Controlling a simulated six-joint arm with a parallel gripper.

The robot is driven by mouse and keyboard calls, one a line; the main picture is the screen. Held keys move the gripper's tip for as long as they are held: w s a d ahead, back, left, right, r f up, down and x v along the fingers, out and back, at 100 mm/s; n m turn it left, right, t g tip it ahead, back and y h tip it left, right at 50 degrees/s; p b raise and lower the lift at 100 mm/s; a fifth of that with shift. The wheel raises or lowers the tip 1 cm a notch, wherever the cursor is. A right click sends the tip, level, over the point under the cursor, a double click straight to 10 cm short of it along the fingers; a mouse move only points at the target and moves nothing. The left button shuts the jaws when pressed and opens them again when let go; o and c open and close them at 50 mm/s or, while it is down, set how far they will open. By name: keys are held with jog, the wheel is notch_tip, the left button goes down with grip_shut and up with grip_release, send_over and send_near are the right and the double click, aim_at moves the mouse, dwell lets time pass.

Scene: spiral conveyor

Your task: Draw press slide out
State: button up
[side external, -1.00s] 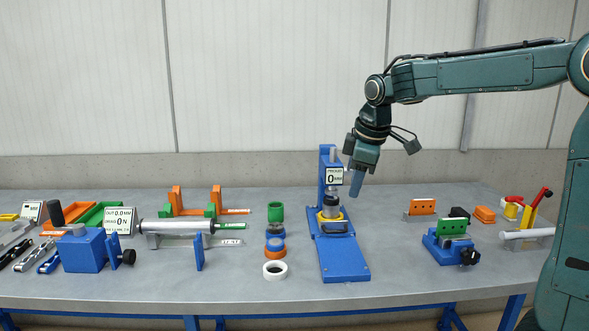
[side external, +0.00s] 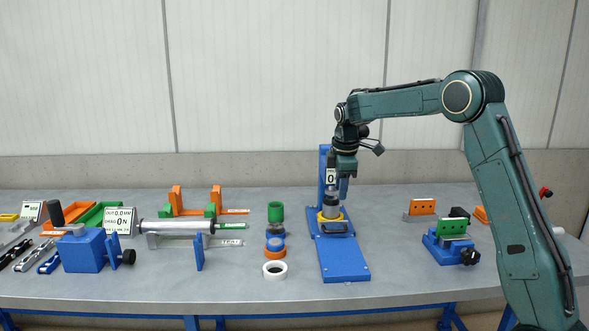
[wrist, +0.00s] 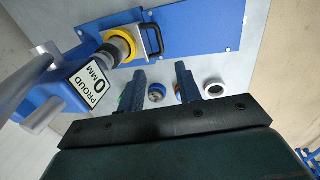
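The blue press (side external: 325,165) stands upright on a blue base plate (side external: 343,258), with a display reading 0 mm, lettered PROUD in the wrist view (wrist: 90,88). Its slide (side external: 334,227) sits under the press head with a dark handle at the front. A yellow ring (wrist: 120,46) with a grey cylinder (wrist: 110,53) sits on the slide. My gripper (side external: 343,198) points down just above and right of the cylinder. In the wrist view its two fingers (wrist: 160,72) are apart, with nothing held between them.
A white ring (side external: 275,270) and stacked green, blue and orange rings (side external: 275,240) stand left of the press. A green-topped blue fixture (side external: 451,245) stands to the right. The bench in front of the rings is clear.

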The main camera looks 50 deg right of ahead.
aim_at(336, 232)
jog(key=shift+f, duration=0.2)
jog(key=f, duration=0.4)
jog(key=w+d+f, duration=0.1)
jog(key=f, duration=0.3)
jog(key=w+f, duration=0.1)
jog(key=f, duration=0.4)
jog(key=shift+d+f, duration=0.1)
jog(key=shift+d, duration=0.3)
grip_shut()
